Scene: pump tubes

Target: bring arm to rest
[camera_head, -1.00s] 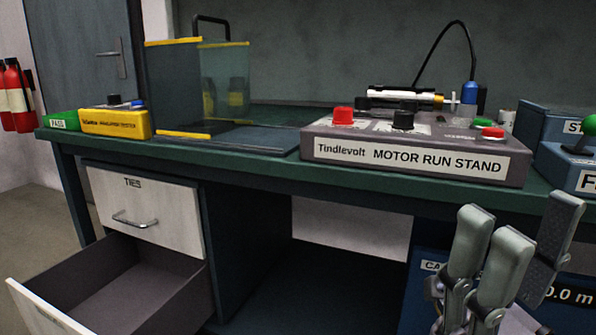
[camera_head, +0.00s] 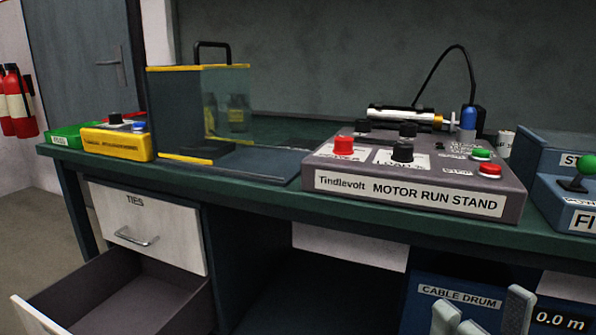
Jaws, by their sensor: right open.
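My right gripper (camera_head: 481,318) shows only by its grey fingertips at the bottom edge, right of the middle. The fingers stand apart with nothing between them. It is below the bench top, in front of the blue cable drum unit (camera_head: 459,293). The rest of the right arm is out of the frame. My left gripper is not in view.
A green bench (camera_head: 250,186) carries the motor run stand (camera_head: 414,192), a clear guard box (camera_head: 226,108), a yellow tester (camera_head: 117,143) and a blue unit (camera_head: 577,177) at right. An open lower drawer (camera_head: 130,296) juts out below the TIES drawer (camera_head: 150,216).

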